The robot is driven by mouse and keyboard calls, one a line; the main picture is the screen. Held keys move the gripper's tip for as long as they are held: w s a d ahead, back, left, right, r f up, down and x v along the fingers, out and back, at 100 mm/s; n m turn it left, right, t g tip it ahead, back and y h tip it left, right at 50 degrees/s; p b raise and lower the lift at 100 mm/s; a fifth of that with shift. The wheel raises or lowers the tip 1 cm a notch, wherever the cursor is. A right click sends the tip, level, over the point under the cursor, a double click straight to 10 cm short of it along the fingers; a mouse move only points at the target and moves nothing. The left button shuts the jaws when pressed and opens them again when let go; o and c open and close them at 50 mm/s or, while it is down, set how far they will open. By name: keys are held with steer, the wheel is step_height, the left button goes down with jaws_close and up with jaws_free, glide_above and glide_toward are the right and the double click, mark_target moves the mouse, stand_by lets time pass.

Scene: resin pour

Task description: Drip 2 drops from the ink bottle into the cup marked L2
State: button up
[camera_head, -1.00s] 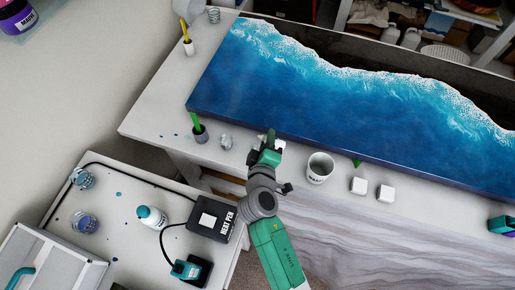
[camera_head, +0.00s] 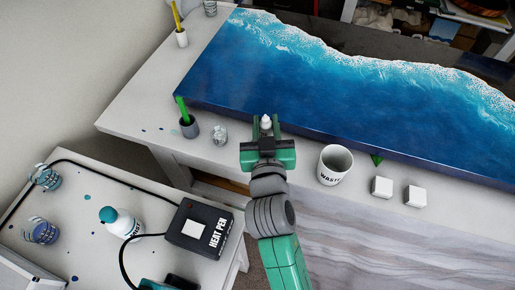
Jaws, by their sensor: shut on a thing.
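My gripper (camera_head: 266,130) is over the near edge of the table with the blue wave panel, fingers pointing away from me. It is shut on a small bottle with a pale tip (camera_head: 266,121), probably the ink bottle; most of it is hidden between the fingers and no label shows. Two clear cups stand on the side cart at the left, one farther back (camera_head: 46,178) and one nearer (camera_head: 41,233). Marks on them are too small to read, so I cannot tell which is L2. My gripper is well to the right of both.
A waste cup (camera_head: 335,165), two white blocks (camera_head: 382,187) and a grey pot (camera_head: 189,127) line the table's front.

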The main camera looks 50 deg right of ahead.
steer(key=shift+f+m+b, duration=0.2)
steer(key=shift+m+b, duration=0.15)
steer(key=shift+m, duration=0.05)
steer(key=shift+r, duration=0.15)
steer(key=shift+r+p, duration=0.95)
steer(key=shift+r, duration=0.05)
